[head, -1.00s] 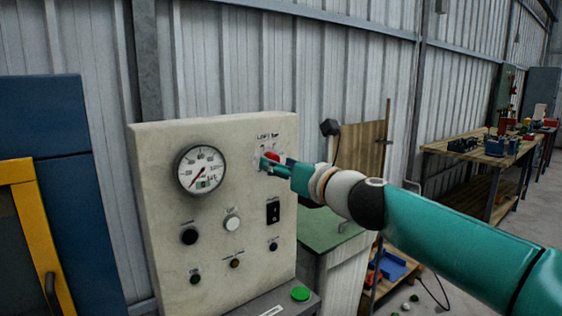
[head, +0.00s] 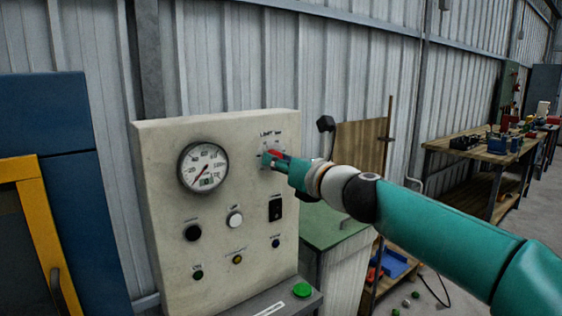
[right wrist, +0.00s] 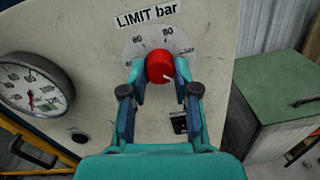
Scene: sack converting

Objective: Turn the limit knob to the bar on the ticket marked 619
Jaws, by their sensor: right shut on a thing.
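The red limit knob (right wrist: 158,65) sits under the "LIMIT bar" label (right wrist: 147,15) in the right wrist view. A pale scale plate (right wrist: 138,44) with printed numbers, 60 and 80 among them, is behind it. A small light mark shows at the knob's lower right. My right gripper (right wrist: 160,74) is shut on the knob, one finger on each side. In the head view my right gripper (head: 270,158) is at the panel's upper right and hides most of the knob. My left gripper is not in view. I see no ticket marked 619.
The cream panel (head: 165,270) carries a round gauge (head: 203,167), lamps, a black knob (head: 193,232) and a black switch (head: 275,208). A green-topped cabinet (head: 328,226) stands to its right. A blue cabinet (head: 75,215) with a yellow frame stands left.

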